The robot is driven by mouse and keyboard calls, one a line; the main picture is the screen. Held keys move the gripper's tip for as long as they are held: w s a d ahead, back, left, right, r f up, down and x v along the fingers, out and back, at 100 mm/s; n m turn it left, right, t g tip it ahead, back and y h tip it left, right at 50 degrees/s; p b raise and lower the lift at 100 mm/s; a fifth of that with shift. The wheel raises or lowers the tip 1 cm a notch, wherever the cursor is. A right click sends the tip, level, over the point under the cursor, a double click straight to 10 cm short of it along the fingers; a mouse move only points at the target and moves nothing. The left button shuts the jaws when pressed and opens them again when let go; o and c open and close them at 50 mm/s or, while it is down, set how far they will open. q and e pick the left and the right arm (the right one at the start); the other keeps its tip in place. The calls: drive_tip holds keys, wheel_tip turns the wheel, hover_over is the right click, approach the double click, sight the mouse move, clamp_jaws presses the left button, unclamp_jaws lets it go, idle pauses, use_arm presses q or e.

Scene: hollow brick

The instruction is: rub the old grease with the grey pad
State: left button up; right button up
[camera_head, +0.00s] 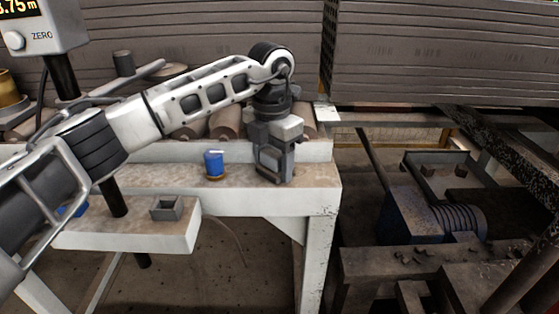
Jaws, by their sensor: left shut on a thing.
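My left gripper (275,178) points down at the right end of the pale bench (320,200), its fingertips at or just above the top. It is shut on a grey thing, most likely the grey pad, mostly hidden between the fingers. Brownish stains mark the bench top around it; I cannot tell which is the old grease. My right gripper is out of view.
A blue cylinder (214,164) with a brownish base stands just left of my left gripper. A small grey open box (167,208) sits on the lower shelf (120,238). Dark machinery with a blue motor (415,217) lies right of the bench, across a gap.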

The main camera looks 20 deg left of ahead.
use_arm(q)
drive_tip(key=shift+f, duration=0.2)
drive_tip(key=shift+r, duration=0.1)
drive_tip(key=shift+r+p, duration=2.1)
drive_tip(key=shift+r, duration=0.9)
